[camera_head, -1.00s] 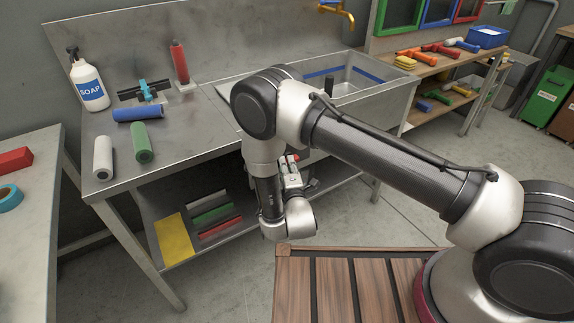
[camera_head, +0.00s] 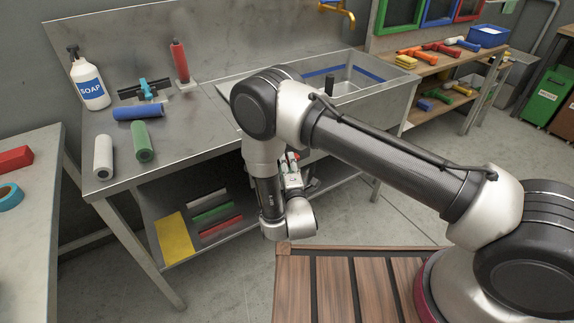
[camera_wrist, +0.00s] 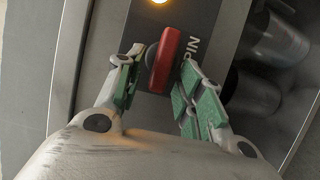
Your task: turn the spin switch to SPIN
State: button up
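The spin switch is a red, elongated knob (camera_wrist: 165,60) on a dark panel (camera_wrist: 196,18), seen in the wrist view. It stands tilted, its upper end leaning right. White letters beside it are partly covered; "PIN" can be read. My gripper (camera_wrist: 163,72) has its green-padded fingers on either side of the knob, with narrow gaps, and looks open around it. I cannot tell whether either finger touches. In the head view my gripper (camera_head: 291,172) is low in front of the sink bench, largely behind my arm, and the switch cannot be made out clearly.
A lit amber lamp (camera_wrist: 158,2) sits above the knob. The steel sink bench (camera_head: 190,135) carries a soap bottle (camera_head: 89,82) and several rollers. Its lower shelf (camera_head: 165,205) is close to my gripper. A wooden slatted platform (camera_head: 340,290) is under my arm.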

jog(key=v, duration=0.7)
jog(key=shift+s, duration=0.2)
